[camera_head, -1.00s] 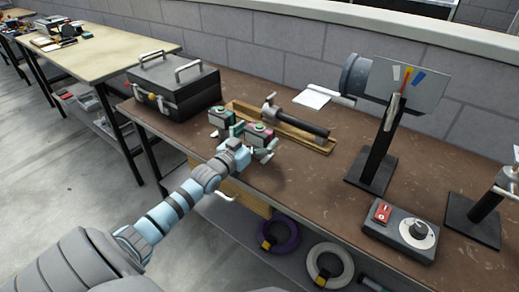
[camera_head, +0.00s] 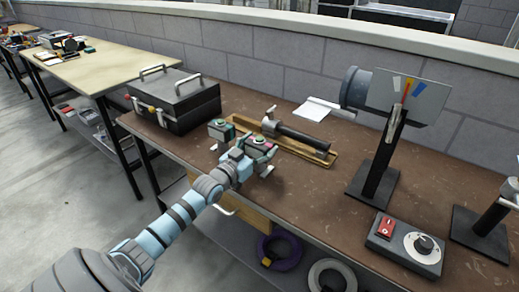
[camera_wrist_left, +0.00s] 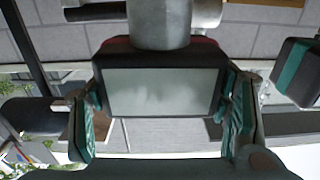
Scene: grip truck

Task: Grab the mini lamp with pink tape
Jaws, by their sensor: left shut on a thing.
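My left gripper (camera_head: 254,156) is shut on a mini lamp (camera_head: 257,141) near the front edge of the brown workbench. In the left wrist view, the held lamp (camera_wrist_left: 160,93) fills the space between the two green-padded fingers. Its pale rectangular face shows, with a strip of pinkish-red along its dark top edge. A second mini lamp (camera_head: 218,129) with teal-green tape stands just left of it; it also shows at the right of the left wrist view (camera_wrist_left: 296,68). The fingers hide part of the held lamp, and I cannot tell whether it touches the bench. My right gripper is out of view.
A dark toolbox (camera_head: 176,106) stands at the back left. A wooden tray (camera_head: 318,156) with a dark cylindrical tool lies behind the lamps. A gauge stand (camera_head: 378,160) and a control box (camera_head: 403,245) are to the right. The bench (camera_head: 310,195) between is clear.

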